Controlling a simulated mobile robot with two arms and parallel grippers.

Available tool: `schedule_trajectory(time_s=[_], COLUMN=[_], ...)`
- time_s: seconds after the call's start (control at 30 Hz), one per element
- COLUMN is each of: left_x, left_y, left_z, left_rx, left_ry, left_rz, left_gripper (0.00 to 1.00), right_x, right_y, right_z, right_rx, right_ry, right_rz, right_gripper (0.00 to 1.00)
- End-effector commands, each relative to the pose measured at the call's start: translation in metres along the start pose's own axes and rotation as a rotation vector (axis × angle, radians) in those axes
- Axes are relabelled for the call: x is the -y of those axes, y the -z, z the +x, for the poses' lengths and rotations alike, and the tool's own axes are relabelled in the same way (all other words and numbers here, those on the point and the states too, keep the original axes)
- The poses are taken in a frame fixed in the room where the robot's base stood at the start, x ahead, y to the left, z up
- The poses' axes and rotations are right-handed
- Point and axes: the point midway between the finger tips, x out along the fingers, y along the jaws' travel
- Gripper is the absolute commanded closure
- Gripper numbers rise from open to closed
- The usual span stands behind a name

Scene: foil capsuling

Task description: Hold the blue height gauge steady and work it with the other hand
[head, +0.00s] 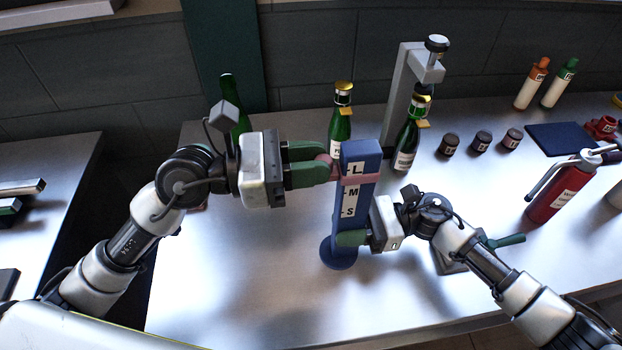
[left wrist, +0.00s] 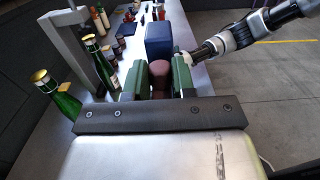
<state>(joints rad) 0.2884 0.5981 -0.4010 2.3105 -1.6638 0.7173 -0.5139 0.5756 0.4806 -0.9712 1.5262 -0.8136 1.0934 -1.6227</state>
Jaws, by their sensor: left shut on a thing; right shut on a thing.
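The blue height gauge (head: 343,215) stands upright on the metal table, its white scale marked L, M and S from top to bottom. It shows as a blue block in the left wrist view (left wrist: 159,38). A pink slider (head: 360,180) rings the column just below the L. My left gripper (head: 326,165) is shut on the slider's round knob, which shows reddish-brown between the green fingers in the left wrist view (left wrist: 159,70). My right gripper (head: 352,238) is shut on the gauge's lower column, just above its round base (head: 338,254). Its far finger is hidden.
Green bottles (head: 340,125) stand behind the gauge, one beside a grey press stand (head: 396,100). Several dark small jars (head: 482,141), a blue mat (head: 555,139) and a red extinguisher-like bottle (head: 560,190) are to the right. The table front left (head: 240,270) is clear.

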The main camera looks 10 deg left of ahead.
Motion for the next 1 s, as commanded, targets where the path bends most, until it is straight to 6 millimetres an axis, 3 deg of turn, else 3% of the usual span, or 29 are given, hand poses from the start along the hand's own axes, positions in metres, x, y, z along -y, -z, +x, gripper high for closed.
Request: schedule_trajectory(time_s=[0.13,0.47,0.5,0.63,1.0], left_x=[-0.001,0.000,0.000,0.000,0.000], left_y=[-0.023,-0.028,-0.028,-0.027,-0.026], left_z=[0.000,-0.001,-0.001,-0.001,0.000], left_rx=[0.002,0.005,0.006,0.004,0.001], left_ry=[-0.003,-0.004,-0.004,-0.003,-0.002], left_rz=[0.007,0.002,0.002,0.002,0.000], left_gripper=[1.00,1.00,0.70,0.50,0.48], right_x=[0.000,-0.001,-0.001,-0.001,-0.001], right_y=[0.001,0.002,0.002,0.002,0.002], right_z=[0.000,-0.001,-0.001,-0.001,0.000], right_rx=[-0.002,-0.004,-0.005,-0.005,-0.003], right_ry=[-0.001,0.000,0.000,0.000,-0.001], right_rz=[0.000,0.000,0.000,0.001,0.002], right_gripper=[1.00,1.00,1.00,1.00,1.00])
